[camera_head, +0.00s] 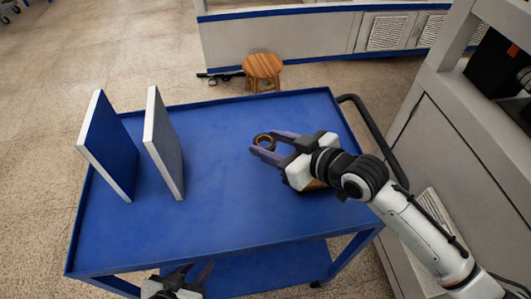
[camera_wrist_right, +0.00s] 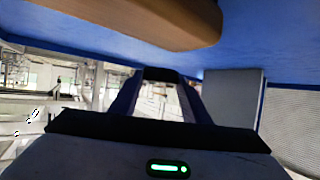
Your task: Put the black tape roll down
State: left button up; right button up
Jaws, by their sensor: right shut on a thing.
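The black tape roll (camera_head: 264,141) is a small dark ring with a brownish inside, at the fingertips of my right gripper (camera_head: 268,147), over the right half of the blue cart top. The gripper is shut on it. In the right wrist view the roll (camera_wrist_right: 158,75) shows as a dark band between the two fingertips (camera_wrist_right: 157,88). I cannot tell whether the roll touches the cart top. My left gripper (camera_head: 190,274) is at the bottom edge of the head view, near the cart's front side, its fingers apart and empty.
Two upright panels, one blue (camera_head: 108,148) and one grey (camera_head: 165,145), stand on the left of the blue cart (camera_head: 225,205). A brown object (camera_head: 318,185) lies partly hidden under my right gripper; it looms in the wrist view (camera_wrist_right: 150,22). The cart's middle is clear. A wooden stool (camera_head: 262,66) stands behind.

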jog(key=shift+f, duration=1.9)
jog(key=shift+f, duration=0.15)
jog(key=o, duration=1)
jog(key=shift+o, duration=0.2)
jog(key=shift+s+d+r, duration=0.1)
jog(key=shift+d+r, duration=0.05)
jog(key=shift+r, duration=0.1)
jog(key=v, duration=1.1)
jog(key=shift+s+d, duration=0.15)
jog(key=shift+s, duration=0.05)
